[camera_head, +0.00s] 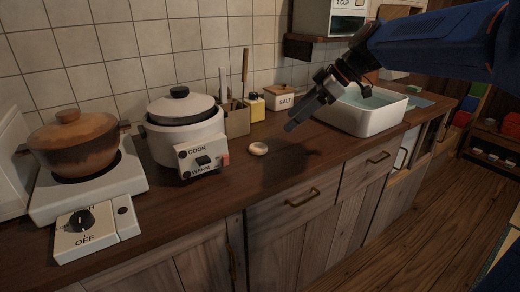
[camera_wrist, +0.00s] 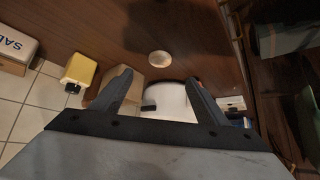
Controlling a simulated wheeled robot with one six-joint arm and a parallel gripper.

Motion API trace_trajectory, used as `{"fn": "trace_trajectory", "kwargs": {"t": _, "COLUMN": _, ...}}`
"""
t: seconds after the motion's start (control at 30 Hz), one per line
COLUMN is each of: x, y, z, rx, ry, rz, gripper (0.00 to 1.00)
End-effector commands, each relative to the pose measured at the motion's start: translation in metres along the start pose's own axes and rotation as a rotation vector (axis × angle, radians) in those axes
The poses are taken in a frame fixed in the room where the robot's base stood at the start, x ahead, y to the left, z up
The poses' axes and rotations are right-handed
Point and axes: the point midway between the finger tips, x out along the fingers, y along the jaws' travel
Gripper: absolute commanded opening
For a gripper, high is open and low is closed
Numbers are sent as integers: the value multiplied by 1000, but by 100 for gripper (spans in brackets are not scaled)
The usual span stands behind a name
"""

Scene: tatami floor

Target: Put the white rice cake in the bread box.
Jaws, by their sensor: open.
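The white rice cake (camera_head: 258,148) is a small, pale, round piece lying flat on the brown wooden counter, just right of the rice cooker. In the wrist view the rice cake (camera_wrist: 160,59) lies beyond my fingertips, near the middle between them. My gripper (camera_head: 303,112) is open and empty, above the counter and to the right of the rice cake, apart from it. Both fingers of my gripper (camera_wrist: 158,80) show spread in the wrist view. I cannot make out a bread box in either view.
A rice cooker (camera_head: 186,128) and a stove with a brown pot (camera_head: 75,145) stand left. A utensil holder (camera_head: 236,118), yellow jar (camera_head: 256,107) and salt box (camera_head: 280,97) line the wall. A white basin (camera_head: 362,116) stands right. Counter around the rice cake is clear.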

Motion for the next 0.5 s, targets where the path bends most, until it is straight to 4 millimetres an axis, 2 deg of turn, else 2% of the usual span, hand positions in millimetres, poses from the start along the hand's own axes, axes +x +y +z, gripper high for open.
{"fn": "trace_trajectory", "kwargs": {"t": 0.03, "x": 10, "y": -1, "z": 0, "rx": 0, "ry": -1, "rz": -4, "gripper": 68}}
{"fn": "trace_trajectory", "kwargs": {"t": 0.3, "x": 56, "y": -1, "z": 0, "rx": 0, "ry": -1, "rz": -2, "gripper": 68}}
{"fn": "trace_trajectory", "kwargs": {"t": 0.5, "x": 74, "y": 0, "z": 0, "rx": 1, "ry": -1, "rz": 0, "gripper": 68}}
